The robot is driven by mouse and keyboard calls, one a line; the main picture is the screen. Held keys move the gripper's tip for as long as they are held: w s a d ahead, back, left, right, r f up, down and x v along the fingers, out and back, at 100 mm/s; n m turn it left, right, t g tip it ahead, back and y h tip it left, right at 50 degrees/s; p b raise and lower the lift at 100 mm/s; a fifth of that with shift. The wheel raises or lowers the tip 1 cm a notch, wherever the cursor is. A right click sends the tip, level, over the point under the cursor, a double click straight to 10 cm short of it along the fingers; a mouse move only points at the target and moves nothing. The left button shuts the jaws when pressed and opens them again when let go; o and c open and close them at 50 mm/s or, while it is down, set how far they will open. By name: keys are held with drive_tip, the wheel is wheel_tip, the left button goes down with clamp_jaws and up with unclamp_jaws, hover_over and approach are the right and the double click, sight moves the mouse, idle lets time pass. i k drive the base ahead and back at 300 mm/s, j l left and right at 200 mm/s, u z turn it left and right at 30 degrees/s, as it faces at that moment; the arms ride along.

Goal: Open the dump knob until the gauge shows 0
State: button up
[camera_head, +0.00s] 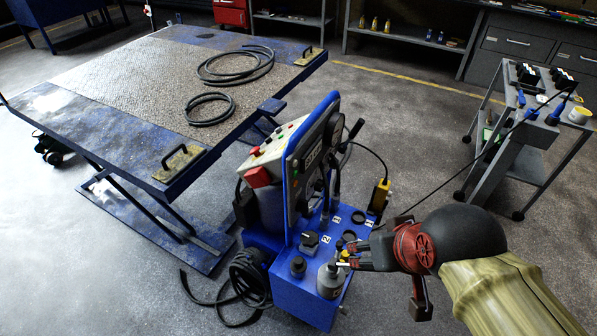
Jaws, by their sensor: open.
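A blue hydraulic unit (303,298) stands on the floor at the lower middle, with an upright panel (318,160) seen nearly edge-on. Its top deck has numbered white labels and several dark knobs, among them a square-topped black knob (309,241), a round dark knob (298,265) and a black ring-like cap (358,217). I cannot tell which is the dump knob. No gauge reading can be made out. A grey cylinder (329,279) stands at the deck's front. My gripper (346,255) is open over the deck's right side, close to small yellow-tipped fittings; contact cannot be told.
A blue lift table (150,80) with coiled hoses is at left. Black hose (247,285) lies on the floor.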

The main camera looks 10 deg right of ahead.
sight(308, 238)
drive_tip(key=l+u, duration=0.2)
drive_tip(key=u, duration=0.2)
drive_tip(key=l+u, duration=0.15)
drive_tip(key=u, duration=0.2)
drive_tip(key=l+u, duration=0.2)
drive_tip(key=u, duration=0.2)
